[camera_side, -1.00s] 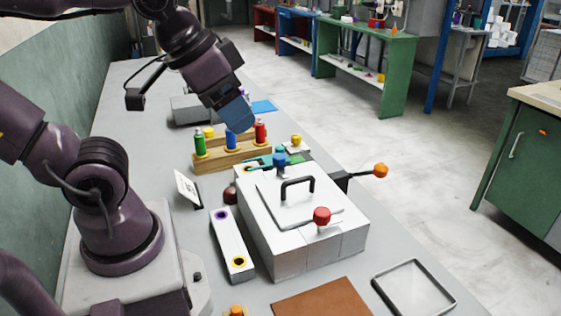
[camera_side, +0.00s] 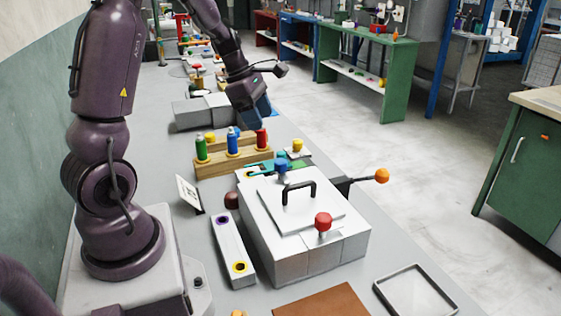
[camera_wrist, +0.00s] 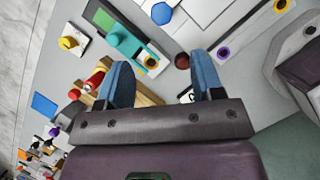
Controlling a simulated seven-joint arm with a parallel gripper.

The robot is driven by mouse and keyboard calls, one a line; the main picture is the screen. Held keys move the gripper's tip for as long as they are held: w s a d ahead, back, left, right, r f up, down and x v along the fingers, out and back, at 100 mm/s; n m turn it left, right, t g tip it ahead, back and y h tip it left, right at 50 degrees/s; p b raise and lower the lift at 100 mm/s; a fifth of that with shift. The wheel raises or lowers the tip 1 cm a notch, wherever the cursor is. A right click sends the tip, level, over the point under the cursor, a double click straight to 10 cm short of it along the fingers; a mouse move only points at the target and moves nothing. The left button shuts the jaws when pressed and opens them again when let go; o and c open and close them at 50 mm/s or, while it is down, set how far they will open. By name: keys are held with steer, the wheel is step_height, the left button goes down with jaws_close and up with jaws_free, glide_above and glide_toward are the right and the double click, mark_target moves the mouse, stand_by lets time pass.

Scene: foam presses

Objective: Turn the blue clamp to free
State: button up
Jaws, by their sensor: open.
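The blue clamp (camera_side: 281,167) is a blue knob at the far end of the white press box (camera_side: 305,255). It also shows at the top of the wrist view (camera_wrist: 161,13). A red knob (camera_side: 323,221) stands at the near end of the box, and a black handle (camera_side: 299,188) is on its lid. My gripper (camera_wrist: 159,58), with blue fingers, is open and empty. In the side view my gripper (camera_side: 257,115) is above and behind the bottle rack, apart from the blue clamp.
A wooden rack (camera_side: 215,168) with green, blue and red bottles stands behind the press. An orange-tipped lever (camera_side: 381,176) sticks out on the right. A white bar (camera_side: 232,250) lies on the left. A framed tray (camera_side: 415,292) and brown mat (camera_side: 322,302) are in front.

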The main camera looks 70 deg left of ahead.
mark_target(280, 160)
steer(key=shift+n, duration=0.5)
steer(key=x, duration=1.3)
steer(key=shift+w+d, duration=0.1)
steer(key=shift+d, duration=0.05)
steer(key=c, duration=0.9)
